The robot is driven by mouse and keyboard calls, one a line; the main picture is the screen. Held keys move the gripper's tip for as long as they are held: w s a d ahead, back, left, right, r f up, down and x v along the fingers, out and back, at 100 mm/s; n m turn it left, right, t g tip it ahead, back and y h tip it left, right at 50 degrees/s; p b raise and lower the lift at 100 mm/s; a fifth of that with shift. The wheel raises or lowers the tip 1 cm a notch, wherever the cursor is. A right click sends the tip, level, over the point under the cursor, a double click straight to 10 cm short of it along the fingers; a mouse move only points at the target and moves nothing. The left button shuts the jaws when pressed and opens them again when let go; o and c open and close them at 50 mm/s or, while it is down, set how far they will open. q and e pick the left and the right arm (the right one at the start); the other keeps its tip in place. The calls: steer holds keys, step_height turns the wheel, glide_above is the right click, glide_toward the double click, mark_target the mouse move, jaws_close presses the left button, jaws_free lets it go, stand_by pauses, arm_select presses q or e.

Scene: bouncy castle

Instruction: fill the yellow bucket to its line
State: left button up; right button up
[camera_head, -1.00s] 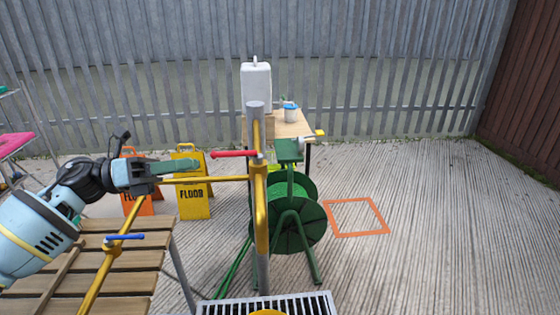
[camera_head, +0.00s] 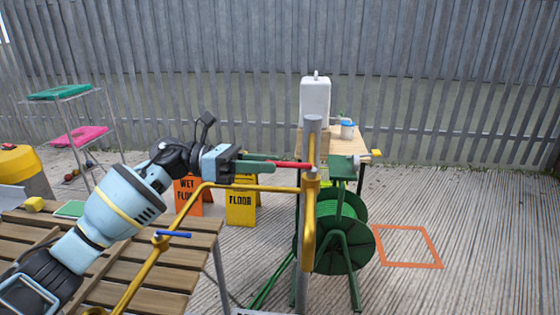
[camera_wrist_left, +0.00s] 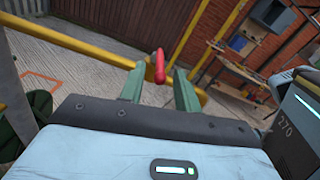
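The yellow bucket is not in the head view now. A yellow pipe (camera_head: 250,188) runs to a grey standpipe (camera_head: 312,135), where a red lever (camera_head: 292,164) sticks out to the left. My left gripper (camera_head: 272,162) is at the free end of this lever. In the left wrist view, the red lever (camera_wrist_left: 160,66) shows between the two green fingers of my left gripper (camera_wrist_left: 158,78), with gaps on both sides. The gripper is open. A blue lever (camera_head: 173,234) sits on the yellow pipe nearer to me. My right gripper is out of view.
A slatted wooden table (camera_head: 150,278) lies under my left arm. A green hose reel (camera_head: 340,235) stands behind the standpipe. Two floor signs (camera_head: 241,208) stand beyond the table. An orange square (camera_head: 408,264) marks clear ground at the right.

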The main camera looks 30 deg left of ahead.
mark_target(280, 164)
arm_select(q)
steer(key=shift+p+x, duration=0.35)
steer(key=shift+x, duration=1.35)
jaws_close()
